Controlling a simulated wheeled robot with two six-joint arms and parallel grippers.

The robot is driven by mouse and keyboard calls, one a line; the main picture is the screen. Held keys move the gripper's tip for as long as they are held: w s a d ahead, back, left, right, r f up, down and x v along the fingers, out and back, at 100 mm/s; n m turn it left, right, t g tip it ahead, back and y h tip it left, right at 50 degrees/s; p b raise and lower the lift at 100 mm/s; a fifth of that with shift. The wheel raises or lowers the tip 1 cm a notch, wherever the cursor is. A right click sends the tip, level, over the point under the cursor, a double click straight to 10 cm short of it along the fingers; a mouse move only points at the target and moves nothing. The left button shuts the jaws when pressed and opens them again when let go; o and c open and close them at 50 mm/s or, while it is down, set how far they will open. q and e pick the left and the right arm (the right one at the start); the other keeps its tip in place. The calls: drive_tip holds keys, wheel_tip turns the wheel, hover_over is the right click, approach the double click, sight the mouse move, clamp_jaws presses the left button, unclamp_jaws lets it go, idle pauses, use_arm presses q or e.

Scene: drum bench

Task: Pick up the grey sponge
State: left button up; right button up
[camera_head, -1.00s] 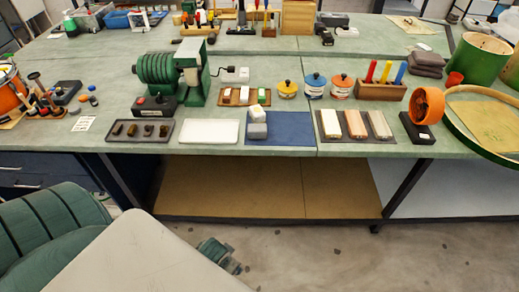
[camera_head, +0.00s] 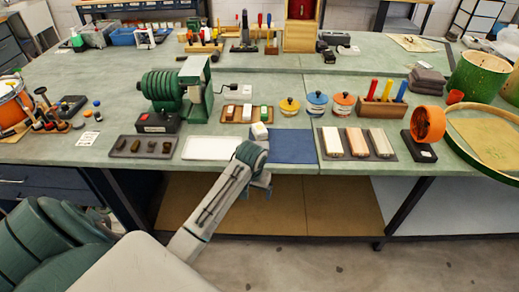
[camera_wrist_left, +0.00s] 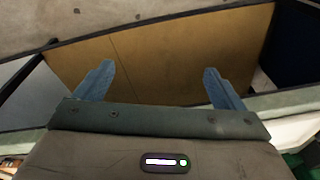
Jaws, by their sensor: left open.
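My left gripper (camera_head: 260,190) hangs in front of the bench's near edge, fingers pointing down. In the left wrist view its two blue fingers (camera_wrist_left: 158,70) stand wide apart with nothing between them. My left wrist covers the left part of the blue mat (camera_head: 293,146) in the head view. A whitish block (camera_head: 260,131) shows just behind the wrist. The grey sponge, seen earlier on the mat in front of that block, is now hidden behind my wrist. My right gripper is out of view.
A white pad (camera_head: 207,148) and a dark tray of small brown pieces (camera_head: 142,147) lie left of the mat. A dark tray of pale bars (camera_head: 357,143) lies right. The tan lower shelf (camera_wrist_left: 170,60) is beneath the bench edge.

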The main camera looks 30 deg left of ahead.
use_arm(q)
drive_tip(key=w+a+r+n, duration=0.1)
drive_tip(key=w+a+r, duration=0.1)
drive_tip(key=w+r, duration=0.2)
drive_tip(key=w+a+r+n+g, duration=0.1)
drive_tip(key=w+a+r, duration=0.2)
drive_tip(key=w+r, duration=0.1)
drive_tip(key=w+a+r+n+h, duration=0.1)
drive_tip(key=w+a+r, duration=0.1)
drive_tip(key=w+r, duration=0.2)
drive_tip(key=shift+w+a+r+n, duration=0.15)
drive_tip(key=shift+w+n, duration=0.25)
drive_tip(key=shift+w, duration=1.05)
wheel_tip(320, 180, down, 5)
drive_tip(key=shift+f+p, duration=0.15)
drive_tip(key=shift+p, duration=0.55)
drive_tip(key=f+p, duration=0.1)
drive_tip(key=f, duration=0.1)
drive_tip(key=w+f+p, duration=0.1)
drive_tip(key=f, duration=0.1)
drive_tip(key=shift+a+f, duration=0.15)
drive_tip(key=shift+f, duration=0.5)
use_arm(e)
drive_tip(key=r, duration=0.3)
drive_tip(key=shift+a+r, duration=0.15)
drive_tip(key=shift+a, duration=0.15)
use_arm(q)
drive_tip(key=shift+c, duration=0.2)
drive_tip(key=c, duration=0.9)
